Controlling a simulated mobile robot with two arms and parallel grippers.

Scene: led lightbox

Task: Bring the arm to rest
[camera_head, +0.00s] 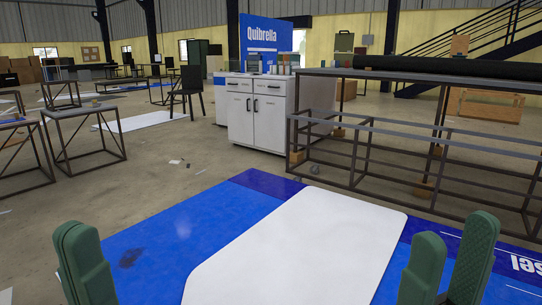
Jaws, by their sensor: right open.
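My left gripper (80,235) shows at the lower left as green fingers pointing up. Its fingers overlap from this angle, so whether they are apart or together is unclear. My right gripper (455,235) is at the lower right, with two green fingers apart and a gap between them. Nothing shows between its fingers. Both grippers are in front of a blue and white printed sheet (300,245) on the floor. The arms behind the fingers are out of view.
A dark metal frame table (420,130) bearing a black roll (440,68) stands at the right. A white cabinet (255,118) stands at the back centre. Metal-framed tables (88,112) and a dark chair (187,88) are at the left. Open concrete floor lies between them.

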